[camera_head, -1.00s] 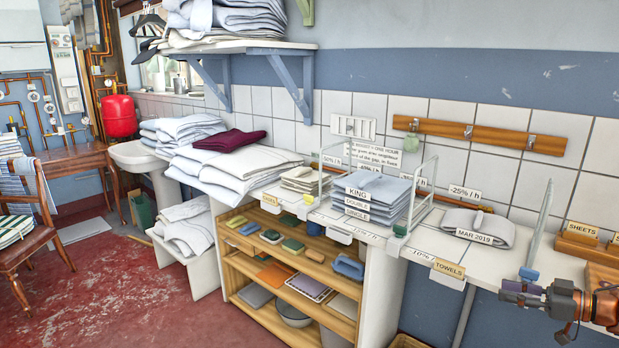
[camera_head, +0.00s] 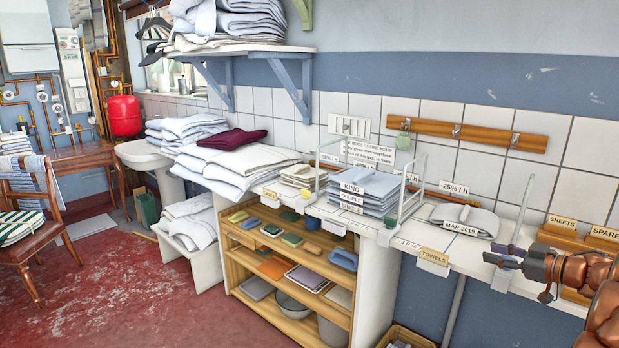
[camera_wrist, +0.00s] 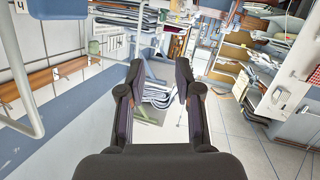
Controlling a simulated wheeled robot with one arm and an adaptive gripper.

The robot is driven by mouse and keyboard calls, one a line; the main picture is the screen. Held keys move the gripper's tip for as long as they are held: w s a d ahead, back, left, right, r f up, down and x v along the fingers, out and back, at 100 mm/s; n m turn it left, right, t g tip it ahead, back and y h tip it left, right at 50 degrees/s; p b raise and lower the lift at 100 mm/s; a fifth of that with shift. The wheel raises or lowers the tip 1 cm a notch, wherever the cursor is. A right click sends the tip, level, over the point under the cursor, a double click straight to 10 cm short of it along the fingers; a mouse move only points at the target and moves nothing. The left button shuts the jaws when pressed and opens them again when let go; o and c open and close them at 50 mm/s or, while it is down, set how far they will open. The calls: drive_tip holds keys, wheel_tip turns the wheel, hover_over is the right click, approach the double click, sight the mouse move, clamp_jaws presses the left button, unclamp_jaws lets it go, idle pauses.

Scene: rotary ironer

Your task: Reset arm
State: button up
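My gripper (camera_head: 507,257) is at the right of the head view, in front of the shelf end near the wall. In the wrist view, my gripper (camera_wrist: 158,80) has its two dark fingers spread apart.
A white shelf holds a grey folded cloth (camera_head: 465,219) and a stack of bluish linen (camera_head: 365,187). A clear divider (camera_head: 522,213) stands near my gripper. Wooden label holders (camera_head: 563,233) stand at right. A wooden cubby (camera_head: 287,262) is below.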

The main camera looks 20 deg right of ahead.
drive_tip(key=w+r+m+t+h+p, duration=0.1)
drive_tip(key=w+r+m+h+p, duration=0.15)
drive_tip(key=w+r+h, duration=0.6)
drive_tip(key=s+a+r+m+g+h+p, duration=0.1)
drive_tip(key=a+r+m+g+h, duration=0.3)
drive_tip(key=a+r+m, duration=0.15)
drive_tip(key=s+a+f+g+y+p, duration=0.1)
drive_tip(key=s+a+f+g, duration=0.3)
drive_tip(key=s+a, duration=0.9)
drive_tip(key=s+a+f+n+g+y+p, duration=0.1)
drive_tip(key=s+a+f+g+y, duration=0.3)
drive_tip(key=s+a, duration=0.9)
drive_tip(key=s+a+f+g+y+p, duration=0.2)
drive_tip(key=s+a+f+g, duration=0.2)
drive_tip(key=s+a, duration=0.9)
drive_tip(key=shift+f+n+g, duration=0.3)
drive_tip(key=shift+f+g, duration=0.1)
drive_tip(key=shift+g, duration=0.2)
drive_tip(key=shift+w+y, duration=0.1)
drive_tip(key=shift+y, duration=0.15)
